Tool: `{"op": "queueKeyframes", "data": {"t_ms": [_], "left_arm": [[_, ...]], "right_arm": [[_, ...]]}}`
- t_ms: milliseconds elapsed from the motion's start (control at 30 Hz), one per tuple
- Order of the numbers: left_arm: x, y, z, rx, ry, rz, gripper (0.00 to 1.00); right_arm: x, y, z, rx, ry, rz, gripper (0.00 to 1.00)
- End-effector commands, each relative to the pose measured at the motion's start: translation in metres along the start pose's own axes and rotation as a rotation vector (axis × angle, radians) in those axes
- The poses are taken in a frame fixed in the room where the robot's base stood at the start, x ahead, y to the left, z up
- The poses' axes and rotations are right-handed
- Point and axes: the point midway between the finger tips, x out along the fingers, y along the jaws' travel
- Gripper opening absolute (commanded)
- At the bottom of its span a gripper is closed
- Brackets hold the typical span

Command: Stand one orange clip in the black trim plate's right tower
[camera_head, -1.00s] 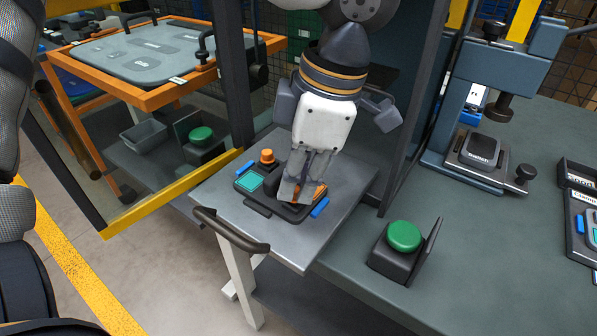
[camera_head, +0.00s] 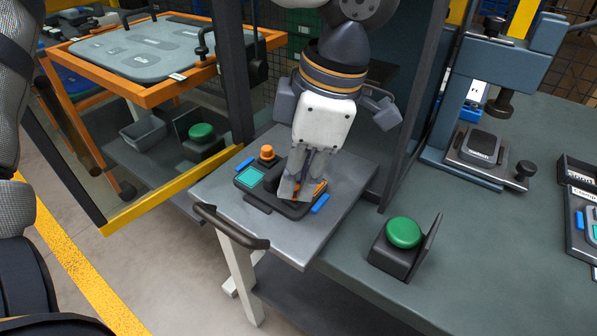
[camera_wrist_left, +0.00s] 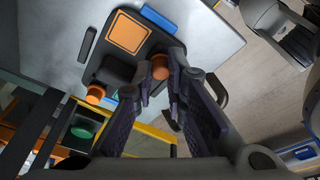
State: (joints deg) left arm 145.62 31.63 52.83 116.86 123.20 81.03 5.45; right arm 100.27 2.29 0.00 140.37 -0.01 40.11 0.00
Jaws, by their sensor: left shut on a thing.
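The black trim plate (camera_head: 262,203) lies on a grey metal shelf, with a teal square, an orange panel partly behind my gripper, and blue tabs at its ends. An orange clip (camera_head: 267,154) stands upright at its back left; it also shows in the wrist view (camera_wrist_left: 95,93). My left gripper (camera_head: 302,192) points down over the plate's right part. In the wrist view its fingers (camera_wrist_left: 158,80) are shut on another orange clip (camera_wrist_left: 160,67). The fingers hide that clip's lower end and the right tower, so I cannot tell whether it is seated. My right gripper is not in view.
A dark handle (camera_head: 232,230) runs along the shelf's front left edge. Dark posts and a yellow-edged panel (camera_head: 170,190) stand close by on the left. A green button (camera_head: 404,233) in a black housing sits on the bench at right. The shelf's front is bare.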

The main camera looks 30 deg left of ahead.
Motion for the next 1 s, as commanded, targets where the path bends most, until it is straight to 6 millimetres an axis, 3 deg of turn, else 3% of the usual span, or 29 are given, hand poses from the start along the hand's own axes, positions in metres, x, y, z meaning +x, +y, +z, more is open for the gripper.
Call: {"op": "queueKeyframes", "data": {"t_ms": [800, 833, 900, 933, 1000], "left_arm": [[0.0021, -0.0002, 0.0003, 0.0, 0.001, -0.001, 0.01], [0.0021, -0.0002, 0.0004, 0.0, 0.001, -0.001, 0.15], [0.0021, -0.0002, 0.0003, 0.0, 0.001, -0.001, 0.3], [0.0021, -0.0002, 0.0003, 0.0, 0.001, -0.001, 0.36], [0.002, -0.0002, 0.0004, 0.0, 0.001, -0.001, 0.36]], "right_arm": [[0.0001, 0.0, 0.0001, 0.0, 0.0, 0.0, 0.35], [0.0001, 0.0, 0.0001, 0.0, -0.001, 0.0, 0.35], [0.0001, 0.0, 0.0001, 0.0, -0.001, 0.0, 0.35], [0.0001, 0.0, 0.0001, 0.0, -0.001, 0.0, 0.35], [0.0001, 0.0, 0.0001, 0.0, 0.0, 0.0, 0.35]]}}
